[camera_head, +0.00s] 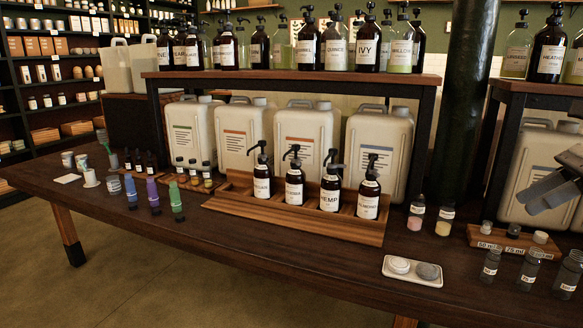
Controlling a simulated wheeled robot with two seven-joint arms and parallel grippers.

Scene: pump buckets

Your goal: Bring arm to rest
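My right gripper (541,180) comes in at the right edge, raised above the table in front of a large jug. Its two grey fingers show apart with nothing between them; part of it is cut off by the frame. My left gripper is not in view. Several brown pump bottles (330,188) stand upright in a wooden tray (285,223) on the dark table (250,250). Their black pumps point up and their labels face me.
Large beige jugs (305,140) stand behind the tray, under a shelf of bottles (290,76). A small dish (412,281) holds two round pieces. Small labelled jars (528,270) and a wooden holder (515,243) stand below my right gripper. Coloured tubes (152,197) stand at left.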

